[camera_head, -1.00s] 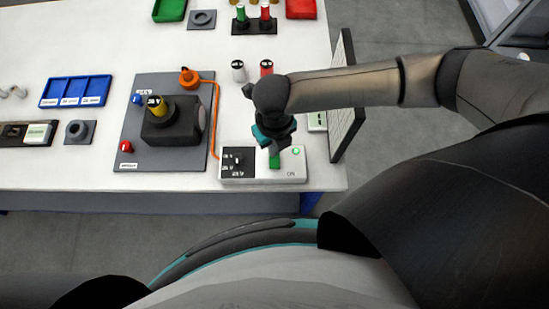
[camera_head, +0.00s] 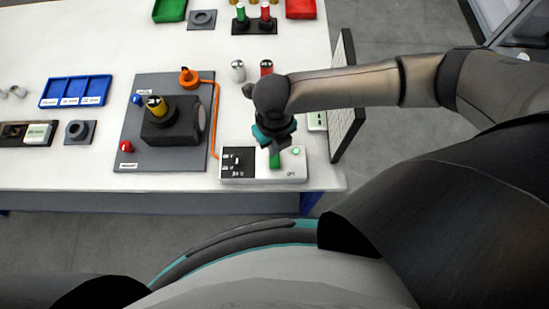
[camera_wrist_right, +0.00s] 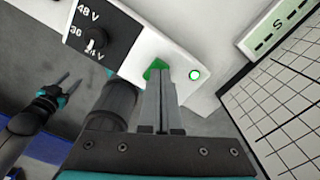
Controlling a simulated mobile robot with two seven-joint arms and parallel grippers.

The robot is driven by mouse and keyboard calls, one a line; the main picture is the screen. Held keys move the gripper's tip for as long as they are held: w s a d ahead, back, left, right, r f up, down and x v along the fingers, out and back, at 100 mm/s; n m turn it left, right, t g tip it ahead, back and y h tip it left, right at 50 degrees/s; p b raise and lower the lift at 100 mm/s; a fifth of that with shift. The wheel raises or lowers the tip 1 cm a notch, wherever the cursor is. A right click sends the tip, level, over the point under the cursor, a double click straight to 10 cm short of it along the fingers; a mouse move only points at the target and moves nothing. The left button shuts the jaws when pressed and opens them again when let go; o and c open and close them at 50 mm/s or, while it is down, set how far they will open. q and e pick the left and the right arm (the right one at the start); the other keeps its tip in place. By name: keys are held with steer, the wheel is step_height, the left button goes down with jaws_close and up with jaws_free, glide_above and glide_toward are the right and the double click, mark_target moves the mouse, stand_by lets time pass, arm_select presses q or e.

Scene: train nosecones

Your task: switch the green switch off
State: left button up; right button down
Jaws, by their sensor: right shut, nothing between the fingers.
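The green switch (camera_head: 275,161) sits on a white and black control box (camera_head: 258,179) at the table's front edge. It also shows in the right wrist view (camera_wrist_right: 154,68), partly hidden by my fingertips. A round green light (camera_head: 296,151) beside it glows; it is bright in the right wrist view (camera_wrist_right: 194,75). My right gripper (camera_head: 279,148) is shut and empty, with its tips (camera_wrist_right: 158,72) at the switch; whether they touch it I cannot tell. My left gripper (camera_wrist_right: 66,84) shows open and empty at the left of the right wrist view, away from the box.
A dark knob (camera_wrist_right: 96,40) with voltage marks is on the box's black panel. A grey plate (camera_head: 180,85) with a black motor-like block and an orange cable lies left of the box. A gridded panel (camera_head: 347,110) stands at the right edge. Blue tray (camera_head: 76,91) at left.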

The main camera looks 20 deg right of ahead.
steer(key=shift+f+b, duration=0.6)
steer(key=shift+f, duration=0.4)
stand_by(0.8)
step_height(320, 180, up, 7)
steer(key=p, duration=0.7)
steer(key=shift+r+p, duration=0.1)
steer(key=shift+p, duration=0.3)
steer(key=shift+s, duration=0.1)
